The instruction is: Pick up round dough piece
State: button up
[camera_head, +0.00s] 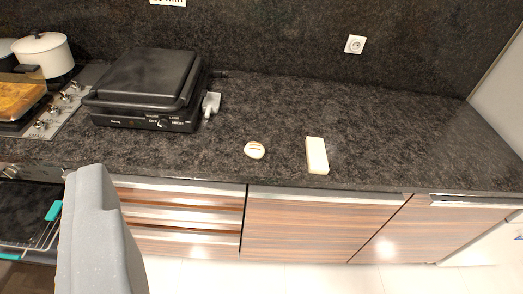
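The round dough piece (254,150) is small and pale with reddish-brown stripes. It lies on the dark stone countertop (400,150), near the front edge and about mid-picture. A grey part of my gripper (98,235) shows at the lower left, in front of the cabinets and well apart from the dough. Its fingertips cannot be made out, so I cannot tell whether it is open or shut. Nothing covers the dough.
A pale rectangular block (317,155) lies right of the dough with a gap between. A black contact grill (148,88) stands behind left, a grey plug-like piece (211,104) beside it. A stove with a white pot (45,54) is far left. The right countertop is clear.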

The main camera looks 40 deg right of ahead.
aim_at(254, 149)
jog(key=i, duration=0.85)
jog(key=u, duration=0.05)
